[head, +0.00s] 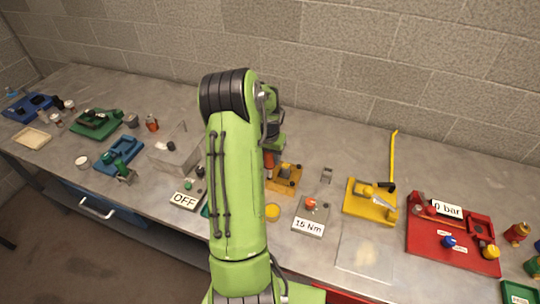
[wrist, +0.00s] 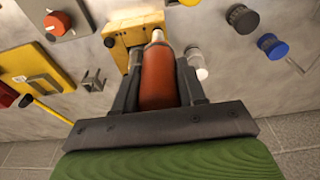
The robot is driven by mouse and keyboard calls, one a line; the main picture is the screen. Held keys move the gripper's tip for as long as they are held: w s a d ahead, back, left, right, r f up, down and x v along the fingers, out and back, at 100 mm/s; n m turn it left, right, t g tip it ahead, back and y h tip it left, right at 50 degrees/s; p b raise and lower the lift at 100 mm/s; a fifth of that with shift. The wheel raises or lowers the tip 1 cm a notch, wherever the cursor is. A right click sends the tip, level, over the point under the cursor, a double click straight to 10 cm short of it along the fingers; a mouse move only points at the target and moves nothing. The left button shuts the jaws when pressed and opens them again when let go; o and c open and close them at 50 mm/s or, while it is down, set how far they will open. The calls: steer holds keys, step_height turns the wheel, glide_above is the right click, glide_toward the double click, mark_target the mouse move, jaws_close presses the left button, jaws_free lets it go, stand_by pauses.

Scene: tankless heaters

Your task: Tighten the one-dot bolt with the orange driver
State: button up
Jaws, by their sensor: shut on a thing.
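My gripper (wrist: 158,88) is shut on the orange driver (wrist: 160,72), whose orange-red handle stands between the two fingers. The driver's pale metal end points at the yellow bolt block (wrist: 122,32). I cannot tell whether its tip touches a bolt. A dark round bolt head (wrist: 109,42) shows at the block's left edge, and a metal post stands beside the driver. No dot marks can be read. In the head view, the block (head: 289,184) lies just right of my arm, and a bit of the driver (head: 269,160) shows above it. My arm hides most of the gripper.
A grey box with an orange knob (head: 310,203) and a "15 Nm" sign (head: 308,228) stands right of the block. A small metal bracket (head: 326,175), a yellow fixture (head: 365,207) and a red tray (head: 425,243) lie further right. A clear box (head: 174,156) stands left.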

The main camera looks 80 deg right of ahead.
steer(key=shift+f, duration=0.3)
stand_by(1.4)
steer(key=shift+r+p, duration=2.05)
steer(key=shift+r, duration=1.6)
steer(key=shift+f, duration=0.1)
